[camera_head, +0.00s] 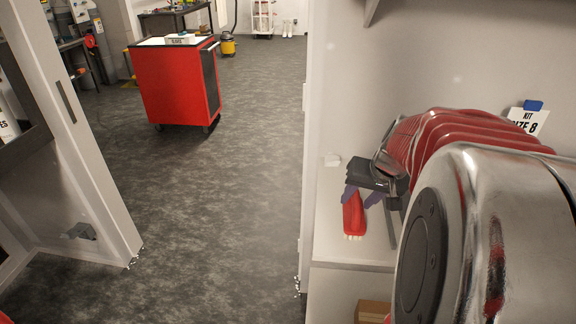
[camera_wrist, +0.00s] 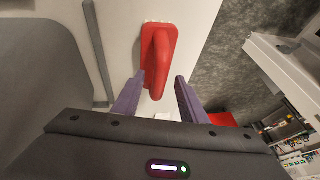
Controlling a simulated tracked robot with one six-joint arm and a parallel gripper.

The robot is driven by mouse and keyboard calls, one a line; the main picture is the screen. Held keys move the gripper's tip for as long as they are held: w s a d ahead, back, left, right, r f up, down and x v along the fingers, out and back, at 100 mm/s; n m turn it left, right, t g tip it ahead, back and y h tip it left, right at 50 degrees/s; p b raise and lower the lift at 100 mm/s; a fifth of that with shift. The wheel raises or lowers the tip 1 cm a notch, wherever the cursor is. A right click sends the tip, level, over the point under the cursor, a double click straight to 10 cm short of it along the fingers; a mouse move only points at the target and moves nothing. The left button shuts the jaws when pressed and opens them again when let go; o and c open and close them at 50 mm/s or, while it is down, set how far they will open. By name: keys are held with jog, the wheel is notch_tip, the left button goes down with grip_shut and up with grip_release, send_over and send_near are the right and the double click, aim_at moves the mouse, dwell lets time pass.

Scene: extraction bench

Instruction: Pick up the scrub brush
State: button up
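The scrub brush (camera_head: 353,216) is red with pale bristles along its near edge. It lies on the white shelf (camera_head: 335,248) on the right of the head view. In the wrist view the brush (camera_wrist: 161,46) is ahead of my gripper, its raised red handle pointing toward me. My gripper (camera_head: 361,197) is open, its two purple fingers apart. In the wrist view the gripper (camera_wrist: 160,77) has a finger on either side of the handle's near end. The left finger is very close to the handle; I cannot tell whether they touch. A gap shows on the right.
A grey bar (camera_wrist: 98,50) lies on the shelf left of the brush in the wrist view. A cardboard box (camera_head: 373,311) is on the level below. A red cart (camera_head: 176,85) stands on the open floor.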

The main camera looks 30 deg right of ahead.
jog(key=shift+c, duration=0.6)
grip_shut()
dwell(0.4)
